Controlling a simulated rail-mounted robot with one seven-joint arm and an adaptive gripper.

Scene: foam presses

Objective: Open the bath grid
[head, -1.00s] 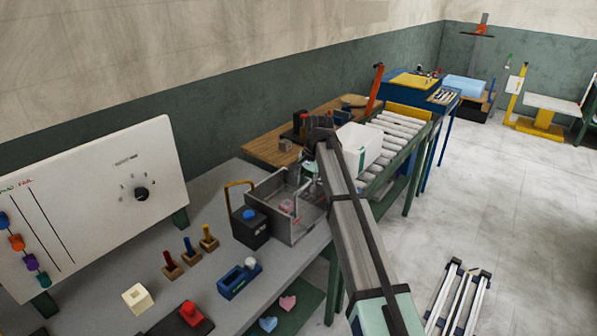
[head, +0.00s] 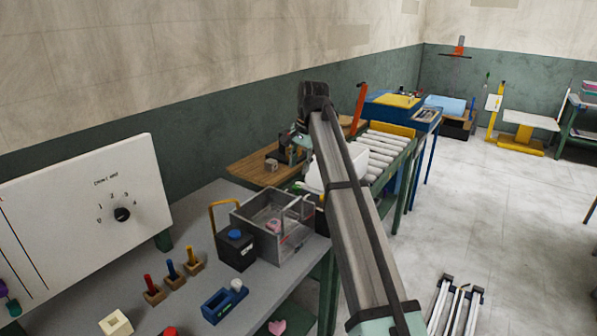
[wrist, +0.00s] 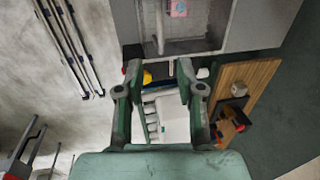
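The bath is a grey open-topped metal box (head: 283,248) on the grey bench, with a pink block (head: 274,225) inside. A pale bar frame, seemingly the grid's handle (head: 297,203), stands up at its right side; I cannot tell whether the grid is open. In the wrist view the bath (wrist: 190,47) is at the top edge, with the pale bar (wrist: 160,27) along its left part. My gripper (head: 299,150) is above and beyond the bath, apart from it. In the wrist view the fingers (wrist: 158,95) are spread, with nothing held between them.
Coloured pegs (head: 170,270) and a blue fixture (head: 222,303) lie nearer.

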